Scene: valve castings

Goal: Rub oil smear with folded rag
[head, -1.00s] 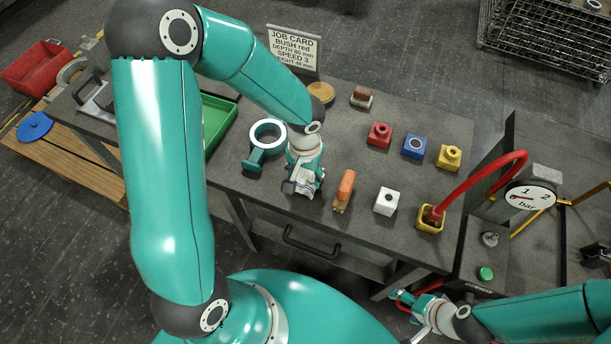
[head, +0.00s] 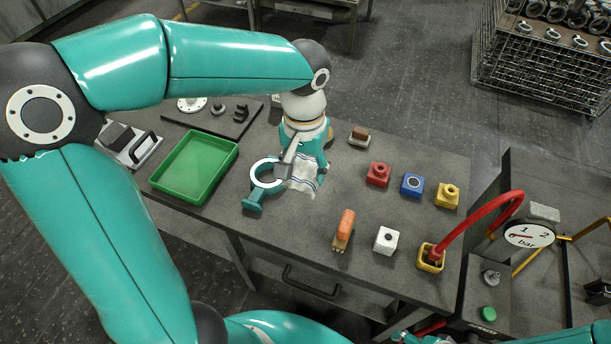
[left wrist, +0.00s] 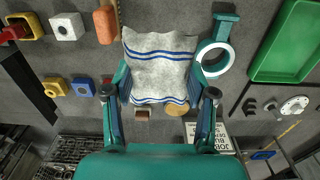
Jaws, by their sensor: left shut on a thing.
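My left gripper (head: 306,158) is shut on the folded rag (head: 302,182), a white cloth with blue stripes. It is over the dark bench, just right of and behind the teal ring-shaped part. In the left wrist view the rag (left wrist: 160,65) spreads flat between and beyond the fingers of the left gripper (left wrist: 160,95). I cannot tell whether the rag touches the bench. No oil smear shows; the rag and gripper hide the bench beneath them. My right gripper (head: 402,337) is barely in view at the bottom edge, and its jaws cannot be read.
The teal ring part (head: 254,200) is close left of the rag. A green tray (head: 165,185) lies further left. An orange-handled brush (head: 343,228), a white block (head: 386,240) and red (head: 378,174), blue and yellow blocks stand right. A red hose (head: 480,220) arches at the right.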

